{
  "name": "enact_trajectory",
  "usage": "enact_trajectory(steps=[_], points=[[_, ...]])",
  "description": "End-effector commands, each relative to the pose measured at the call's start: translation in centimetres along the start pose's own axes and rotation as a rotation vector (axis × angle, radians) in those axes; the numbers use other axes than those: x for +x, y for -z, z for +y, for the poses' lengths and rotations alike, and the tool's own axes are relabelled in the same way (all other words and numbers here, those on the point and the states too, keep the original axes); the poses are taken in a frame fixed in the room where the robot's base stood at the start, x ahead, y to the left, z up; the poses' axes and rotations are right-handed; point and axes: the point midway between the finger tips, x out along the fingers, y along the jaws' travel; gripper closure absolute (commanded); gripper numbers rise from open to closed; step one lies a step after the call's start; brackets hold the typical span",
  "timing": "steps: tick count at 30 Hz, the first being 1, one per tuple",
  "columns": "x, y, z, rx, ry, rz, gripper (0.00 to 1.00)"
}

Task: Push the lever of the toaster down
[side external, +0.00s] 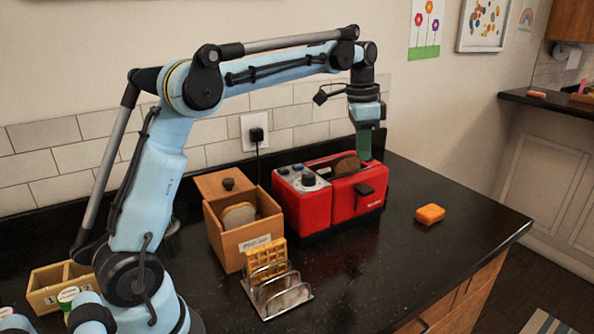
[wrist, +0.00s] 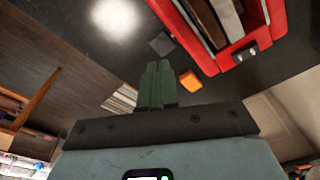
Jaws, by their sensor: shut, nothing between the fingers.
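The red toaster (side external: 332,205) stands on the black counter, and it fills the top right of the wrist view (wrist: 180,22). A dark slice of bread (side external: 347,166) sticks out of its slot. Its black lever (side external: 364,189) juts from the upper part of the front face near the right end; in the wrist view it appears as a dark block (wrist: 162,43) beside the toaster. My gripper (side external: 364,156) has green fingers, shut and empty, pointing down above the toaster's right end, higher than the lever. They also show in the wrist view (wrist: 156,66). No contact with the lever is visible.
A wooden bread box (side external: 226,238) stands left of the toaster. A metal rack (side external: 283,298) with waffles is in front of it. An orange sponge (side external: 430,214) lies to the right. The counter (side external: 385,262) before the toaster is clear. A plug and cord are on the wall behind.

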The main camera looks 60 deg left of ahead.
Motion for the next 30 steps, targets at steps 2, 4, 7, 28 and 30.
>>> enact_trajectory(steps=[2,4,7,28,30], points=[[0.1,0.1,-0.3,0.008,-0.006,-0.005,1.00],[0.2,0.1,-0.4,0.012,-0.008,-0.007,1.00],[0.2,0.1,-0.4,0.013,-0.008,-0.007,1.00],[4.6,0.1,-0.3,0.011,-0.007,-0.007,1.00],[5.3,0.1,-0.3,0.011,-0.007,-0.006,1.00]])
